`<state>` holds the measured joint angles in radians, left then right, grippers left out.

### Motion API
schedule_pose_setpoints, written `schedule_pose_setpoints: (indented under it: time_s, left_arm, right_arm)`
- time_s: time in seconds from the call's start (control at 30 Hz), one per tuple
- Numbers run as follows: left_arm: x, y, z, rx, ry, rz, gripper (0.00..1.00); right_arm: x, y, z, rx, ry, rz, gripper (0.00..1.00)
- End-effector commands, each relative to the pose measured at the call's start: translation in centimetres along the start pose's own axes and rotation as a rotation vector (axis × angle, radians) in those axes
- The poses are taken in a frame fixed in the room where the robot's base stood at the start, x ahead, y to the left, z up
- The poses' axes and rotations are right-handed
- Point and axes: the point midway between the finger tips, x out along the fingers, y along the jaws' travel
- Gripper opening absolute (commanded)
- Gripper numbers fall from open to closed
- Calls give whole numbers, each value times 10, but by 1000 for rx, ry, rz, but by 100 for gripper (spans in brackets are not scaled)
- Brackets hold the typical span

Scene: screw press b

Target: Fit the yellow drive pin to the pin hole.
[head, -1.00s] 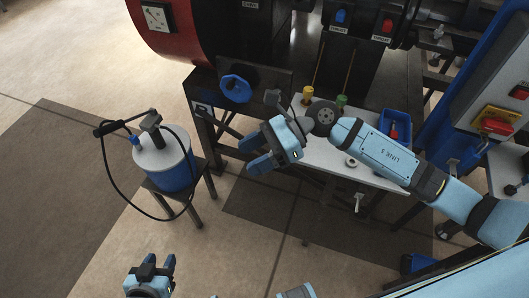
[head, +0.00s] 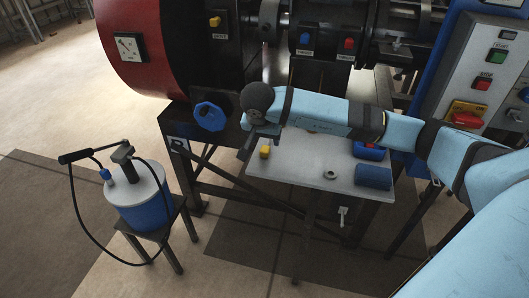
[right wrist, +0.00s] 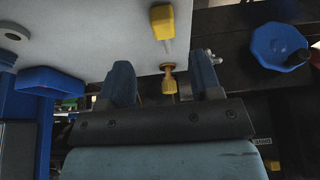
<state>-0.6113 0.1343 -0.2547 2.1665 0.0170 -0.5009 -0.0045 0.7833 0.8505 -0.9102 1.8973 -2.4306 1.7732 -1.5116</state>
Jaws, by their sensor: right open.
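I cannot make out the pin hole. My left gripper is out of view.
A blue handwheel (head: 208,116) sits on the press left of the table. A blue-and-white pump can (head: 143,196) stands on a stool at left.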

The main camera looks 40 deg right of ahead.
Motion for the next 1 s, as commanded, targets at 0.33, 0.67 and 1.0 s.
schedule_pose_setpoints:
  time_s: [0.33, 0.67, 1.0]
  left_arm:
    - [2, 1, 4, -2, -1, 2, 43]
    - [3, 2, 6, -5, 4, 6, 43]
    - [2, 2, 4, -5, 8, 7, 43]
  right_arm:
    - [28, -2, 0, 1, -3, 0, 58]
    - [69, -5, -2, 1, -3, -1, 58]
    - [69, -5, -2, 0, -2, -2, 26]
